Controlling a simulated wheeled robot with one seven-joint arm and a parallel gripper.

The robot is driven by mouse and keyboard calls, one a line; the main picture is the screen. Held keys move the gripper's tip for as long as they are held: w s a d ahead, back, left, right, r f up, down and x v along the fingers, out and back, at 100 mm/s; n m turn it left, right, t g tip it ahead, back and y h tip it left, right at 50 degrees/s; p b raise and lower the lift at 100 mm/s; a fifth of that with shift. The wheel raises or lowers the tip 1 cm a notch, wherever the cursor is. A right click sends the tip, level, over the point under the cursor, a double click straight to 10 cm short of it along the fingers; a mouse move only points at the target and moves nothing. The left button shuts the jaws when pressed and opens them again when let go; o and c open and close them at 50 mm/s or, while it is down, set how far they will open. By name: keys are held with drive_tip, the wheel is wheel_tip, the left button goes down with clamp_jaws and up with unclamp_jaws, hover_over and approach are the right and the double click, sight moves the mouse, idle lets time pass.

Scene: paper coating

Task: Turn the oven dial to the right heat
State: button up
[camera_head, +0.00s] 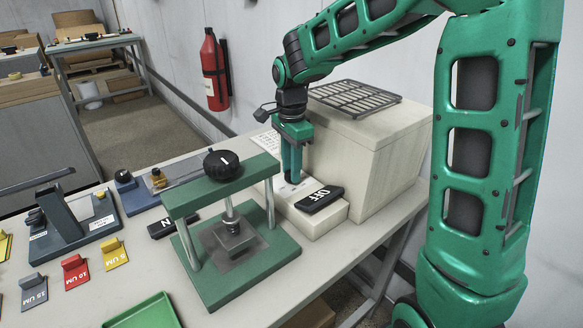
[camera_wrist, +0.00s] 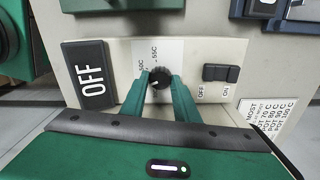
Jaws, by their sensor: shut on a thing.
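The oven is a cream box (camera_head: 365,145) with a low control panel (camera_head: 330,217) in front. My gripper (camera_head: 292,178) reaches down to this panel in the head view, and its fingers hide the dial there. In the wrist view, the round black dial (camera_wrist: 160,79) sits between the green fingertips of my gripper (camera_wrist: 158,88), which are shut on it. The scale behind it shows marks that read like 50C and 55C. A small white mark shows on the dial's left side; its exact setting is hard to tell.
A black OFF plate (camera_wrist: 90,73) lies beside the dial, and a black rocker switch (camera_wrist: 222,73) marked OFF and ON sits opposite. A printed card (camera_wrist: 273,118) with temperatures is partly cut off. A green press (camera_head: 235,255) stands close to the panel. A wire rack (camera_head: 355,97) lies on the oven.

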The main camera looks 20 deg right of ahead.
drive_tip(key=shift+w+a+r, duration=0.2)
drive_tip(key=shift+w+a, duration=0.05)
drive_tip(key=o, duration=1.1)
drive_tip(key=shift+c, duration=0.2)
drive_tip(key=shift+s+d+f, duration=0.1)
wheel_tip(320, 180, up, 11)
drive_tip(key=shift+f, duration=0.15)
